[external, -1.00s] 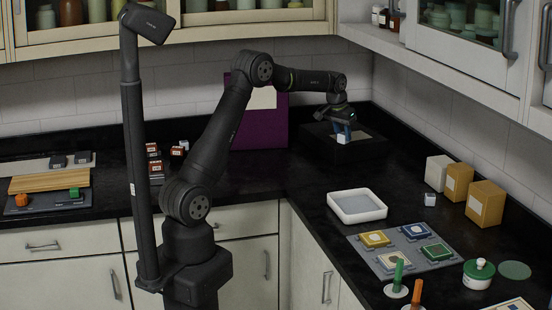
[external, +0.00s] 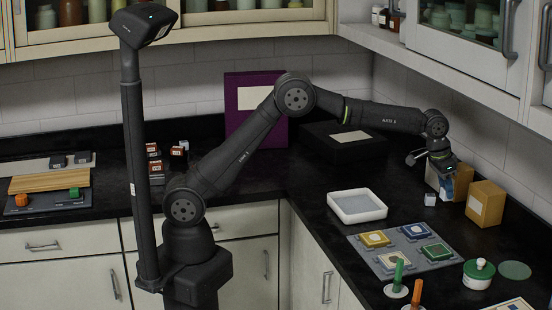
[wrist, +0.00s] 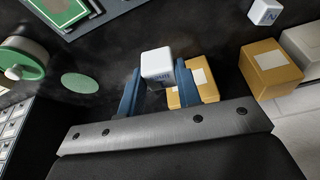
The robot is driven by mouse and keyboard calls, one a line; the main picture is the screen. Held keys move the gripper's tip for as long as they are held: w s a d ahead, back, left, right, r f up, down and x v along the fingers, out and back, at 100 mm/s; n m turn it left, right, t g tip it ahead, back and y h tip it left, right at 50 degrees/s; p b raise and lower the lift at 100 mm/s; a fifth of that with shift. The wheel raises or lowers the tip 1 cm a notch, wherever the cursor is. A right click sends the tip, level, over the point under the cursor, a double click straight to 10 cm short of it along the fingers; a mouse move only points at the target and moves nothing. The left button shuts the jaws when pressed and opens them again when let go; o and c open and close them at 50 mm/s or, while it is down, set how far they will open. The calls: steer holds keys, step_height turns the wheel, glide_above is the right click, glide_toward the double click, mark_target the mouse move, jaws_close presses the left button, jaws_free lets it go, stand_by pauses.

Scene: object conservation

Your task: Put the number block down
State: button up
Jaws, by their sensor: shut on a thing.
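My gripper (external: 446,187) hangs over the back right of the counter, in front of the boxes. In the wrist view its two blue fingers (wrist: 158,82) are shut on a white number block (wrist: 158,63), with a faint blue mark on its near face. The held block is hard to make out in the external view. Whether it touches the counter cannot be told. Another small white block (external: 430,200) stands on the counter just left of my gripper; it also shows in the wrist view (wrist: 264,12).
A tan box (external: 486,204) stands right of my gripper, and another tan box (external: 463,178) is partly hidden behind it. A white tray (external: 357,206), a grey mat with coloured tiles (external: 405,246) and a green-lidded jar (external: 478,273) lie nearer. Dark counter shows between them.

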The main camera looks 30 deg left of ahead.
steer(key=s+d+m, duration=0.2)
steer(key=s+d, duration=0.3)
steer(key=s, duration=0.5)
steer(key=s+d+m, duration=0.1)
steer(key=s+d, duration=0.4)
steer(key=s, duration=0.5)
steer(key=shift+g, duration=0.4)
steer(key=w+f, duration=0.2)
steer(key=w, duration=0.2)
steer(key=w+d+f, duration=0.1)
steer(key=w+f, duration=0.1)
steer(key=w, duration=0.2)
steer(key=w+f, duration=0.3)
steer(key=shift+w+d, duration=0.25)
steer(key=shift+w, duration=0.15)
steer(key=shift+f, duration=2.05)
steer(key=shift+f, duration=0.15)
steer(key=o, duration=1)
steer(key=v, duration=1.2)
steer(key=shift+a, duration=0.25)
